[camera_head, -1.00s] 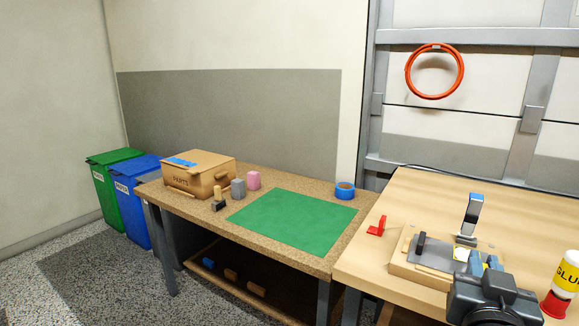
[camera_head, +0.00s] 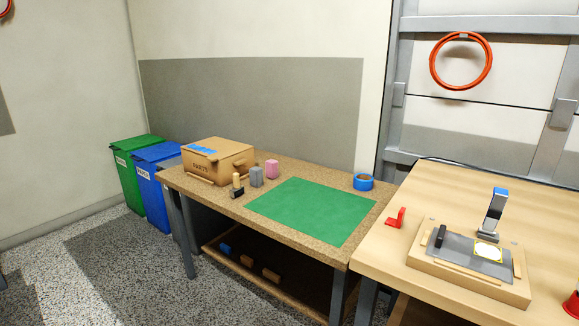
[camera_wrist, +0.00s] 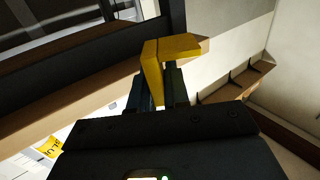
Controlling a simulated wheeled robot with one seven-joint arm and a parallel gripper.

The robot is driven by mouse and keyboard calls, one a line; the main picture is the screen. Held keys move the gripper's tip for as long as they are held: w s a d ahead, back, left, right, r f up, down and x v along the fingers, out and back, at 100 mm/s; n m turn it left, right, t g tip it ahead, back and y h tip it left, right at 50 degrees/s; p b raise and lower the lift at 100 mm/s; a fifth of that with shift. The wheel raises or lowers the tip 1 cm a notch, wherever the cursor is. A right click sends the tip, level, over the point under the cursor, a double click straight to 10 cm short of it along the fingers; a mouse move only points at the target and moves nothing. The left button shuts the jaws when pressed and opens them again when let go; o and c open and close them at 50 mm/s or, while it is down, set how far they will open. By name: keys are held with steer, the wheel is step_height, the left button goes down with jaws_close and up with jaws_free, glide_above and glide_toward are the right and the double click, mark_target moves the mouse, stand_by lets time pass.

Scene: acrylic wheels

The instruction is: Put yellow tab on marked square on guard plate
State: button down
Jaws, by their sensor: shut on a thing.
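The yellow tab (camera_wrist: 178,47) is an L-shaped piece held between the fingers of my gripper (camera_wrist: 158,88) in the wrist view. My gripper is shut on its upright leg, and its other leg sticks out to the right. My gripper is out of the head view. The grey guard plate (camera_head: 458,248) lies in a wooden fixture (camera_head: 468,278) on the right bench in the head view. The marked square (camera_head: 488,251), pale with a yellow outline, is on the right part of the plate. Nothing covers the square.
A grey post with a blue top (camera_head: 493,212) stands behind the plate, and a black block (camera_head: 440,236) stands at its left. A red bracket (camera_head: 396,217) is left of the fixture. The left bench holds a parts box (camera_head: 217,162), green mat (camera_head: 312,209) and blue tape (camera_head: 363,182).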

steer(key=shift+a+f+n+y, duration=0.15)
steer(key=shift+a+f+y, duration=0.1)
steer(key=shift+f, duration=0.3)
steer(key=shift+a+f+n+y, duration=0.15)
steer(key=shift+a+f+y, duration=0.1)
steer(key=shift+f, duration=0.25)
steer(key=shift+a, duration=0.1)
step_height(320, 180, down, 11)
steer(key=s, duration=0.2)
steer(key=shift+s, duration=0.2)
steer(key=shift+r, duration=0.15)
stand_by(0.4)
